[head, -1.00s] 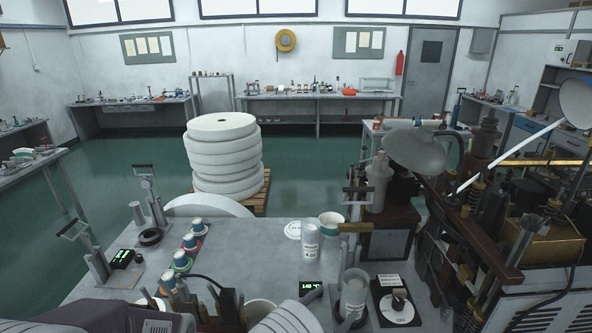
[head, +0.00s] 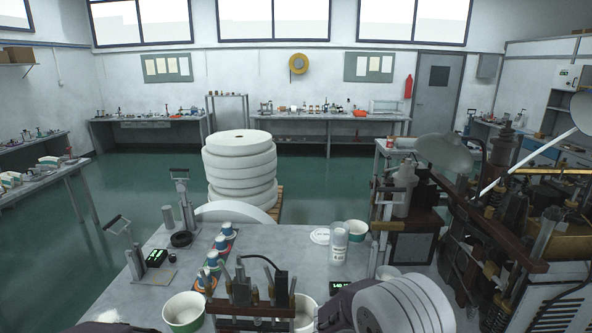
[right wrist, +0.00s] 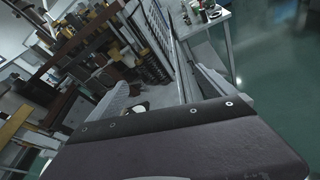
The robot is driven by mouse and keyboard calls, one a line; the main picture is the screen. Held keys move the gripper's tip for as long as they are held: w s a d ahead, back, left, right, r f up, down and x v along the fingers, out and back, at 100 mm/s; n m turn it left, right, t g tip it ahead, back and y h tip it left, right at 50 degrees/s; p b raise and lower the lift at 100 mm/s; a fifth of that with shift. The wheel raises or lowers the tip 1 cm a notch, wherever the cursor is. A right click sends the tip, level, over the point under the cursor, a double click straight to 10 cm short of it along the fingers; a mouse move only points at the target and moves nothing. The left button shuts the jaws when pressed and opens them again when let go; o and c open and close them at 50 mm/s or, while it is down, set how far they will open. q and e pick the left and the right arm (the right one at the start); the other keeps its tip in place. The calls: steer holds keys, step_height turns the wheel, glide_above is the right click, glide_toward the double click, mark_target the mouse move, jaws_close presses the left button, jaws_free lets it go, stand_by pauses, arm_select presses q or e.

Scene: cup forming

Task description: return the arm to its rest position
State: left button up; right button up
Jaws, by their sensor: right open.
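My right arm (head: 405,305) shows as pale rounded links at the bottom right of the head view, over the near edge of the workbench. Its gripper is hidden from the head view. In the right wrist view my right gripper (right wrist: 150,95) has its fingers apart, with nothing visible held between them. My left gripper is not in view.
Dark machinery (head: 500,235) crowds the right. A white roll stack (head: 240,170) stands behind.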

steer(key=s+d+f+m+g+y+b, duration=0.15)
steer(key=s+f+m+g+y, duration=0.4)
steer(key=s, duration=0.75)
steer(key=a+f+m+t+y, duration=0.5)
steer(key=a+f+m+y, duration=0.2)
steer(key=a, duration=0.6)
steer(key=shift+w+a+f+m+y, duration=0.2)
steer(key=shift+m+y, duration=1.05)
steer(key=shift+m, duration=0.6)
